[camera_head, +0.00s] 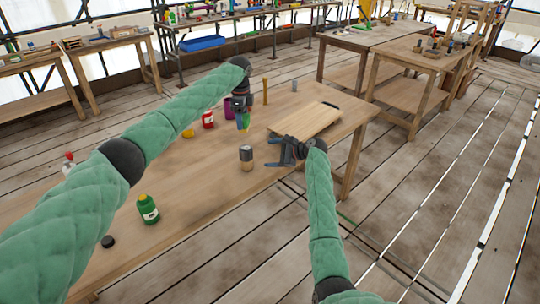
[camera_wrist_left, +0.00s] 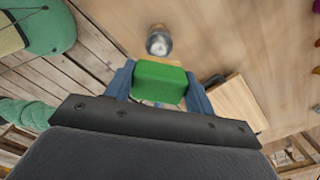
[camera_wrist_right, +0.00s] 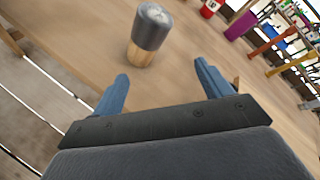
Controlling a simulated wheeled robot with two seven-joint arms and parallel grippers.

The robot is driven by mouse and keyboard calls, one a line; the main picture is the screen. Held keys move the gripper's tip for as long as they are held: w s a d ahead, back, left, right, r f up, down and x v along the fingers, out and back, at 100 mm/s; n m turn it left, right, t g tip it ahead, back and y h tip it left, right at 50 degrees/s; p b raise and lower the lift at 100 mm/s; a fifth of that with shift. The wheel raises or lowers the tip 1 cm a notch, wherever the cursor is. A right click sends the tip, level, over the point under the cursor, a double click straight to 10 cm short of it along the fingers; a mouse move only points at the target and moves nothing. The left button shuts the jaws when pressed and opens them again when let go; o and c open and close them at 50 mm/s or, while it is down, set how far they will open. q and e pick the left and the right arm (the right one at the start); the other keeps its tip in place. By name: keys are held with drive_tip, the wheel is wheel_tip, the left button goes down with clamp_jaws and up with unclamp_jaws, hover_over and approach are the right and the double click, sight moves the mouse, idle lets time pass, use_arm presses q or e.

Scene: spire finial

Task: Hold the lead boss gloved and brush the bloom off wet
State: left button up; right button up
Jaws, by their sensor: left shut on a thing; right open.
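The lead boss (camera_head: 246,152) is a dark grey, rounded cap on a pale wooden stub, standing upright on the table. It also shows in the left wrist view (camera_wrist_left: 159,42) and the right wrist view (camera_wrist_right: 152,26). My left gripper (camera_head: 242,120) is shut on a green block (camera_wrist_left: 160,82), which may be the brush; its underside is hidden. It is held above the table, beyond the boss in the head view. My right gripper (camera_head: 278,152) is open and empty, just right of the boss and apart from it; its fingers (camera_wrist_right: 158,92) point toward the boss side. No glove is clearly visible.
A wooden board (camera_head: 308,121) with a dark handle lies right of the boss. A red can (camera_head: 208,120), a purple cup (camera_head: 229,109) and a green bottle (camera_head: 148,209) stand on the table (camera_head: 195,180). A black disc (camera_head: 108,242) lies near the front.

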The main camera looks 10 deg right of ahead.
drive_tip(key=w+a+f+m, duration=0.1)
drive_tip(key=a+m, duration=0.1)
drive_tip(key=a, duration=0.1)
drive_tip(key=w+a+f+m, duration=0.1)
drive_tip(key=a+m, duration=0.1)
drive_tip(key=a, duration=0.2)
drive_tip(key=w+a+f+m+g+y, duration=0.1)
drive_tip(key=w+a+f+m, duration=0.1)
drive_tip(key=a, duration=0.2)
drive_tip(key=shift+f+m, duration=0.1)
drive_tip(key=shift+m, duration=0.2)
idle(0.4)
drive_tip(key=c, duration=1.1)
use_arm(q)
hover_over(244, 148)
drive_tip(key=shift+w+f, duration=0.15)
drive_tip(key=shift+f, duration=3.75)
